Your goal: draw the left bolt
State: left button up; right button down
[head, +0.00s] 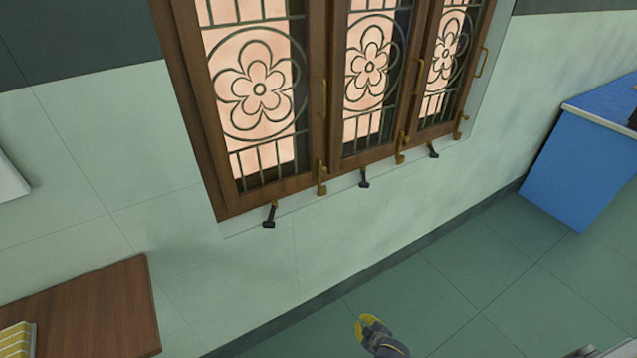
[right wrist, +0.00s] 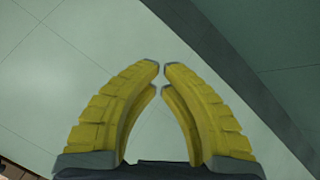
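A brown wooden window (head: 312,110) with three casements is set in the wall. Brass bolts stand along its lower edge: the left bolt (head: 321,178), the middle bolt (head: 399,148) and the right bolt (head: 460,126). My right gripper (head: 366,325) is low in the head view, below the window and apart from every bolt. In the right wrist view, its yellow fingers (right wrist: 161,68) have their tips almost together, with nothing seen between them. No bolt shows in that view. My left gripper is not in view.
Black stays (head: 269,215) hang along the sill, close to the bolts. Brass pull handles (head: 323,98) stick out from the casements. A brown table (head: 85,310) stands at lower left, with a yellow striped object (head: 17,341). A blue bench (head: 572,170) stands at right. Floor between is clear.

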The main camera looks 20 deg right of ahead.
jog(key=w+r+n+t, duration=0.3)
jog(key=w+r, duration=0.6)
jog(key=r, duration=0.1)
jog(key=n+t+y, duration=0.3)
jog(key=n+t, duration=0.1)
jog(key=n, duration=0.5)
send_near(319, 182)
jog(key=s+d+f, duration=0.1)
jog(key=s+f, duration=0.4)
jog(key=f, duration=0.7)
jog(key=a+r+n+t+y, duration=0.2)
jog(key=a+r+n+y, duration=0.1)
jog(key=r+n, duration=0.6)
jog(key=shift+s+a+r+n, duration=0.2)
jog(key=shift+a+r+n, duration=0.1)
jog(key=shift+r, duration=0.4)
jog(key=shift+w, duration=0.1)
jog(key=shift+w+a+r, duration=0.1)
jog(key=shift+w+r, duration=0.65)
jog(key=shift+w, duration=1)
jog(key=shift+w+a+r, duration=0.1)
jog(key=shift+w+r, duration=0.65)
jog(key=shift+w, duration=1)
jog(key=shift+w+a+r, duration=0.1)
jog(key=shift+w+r, duration=0.65)
jog(key=shift+w, duration=1.05)
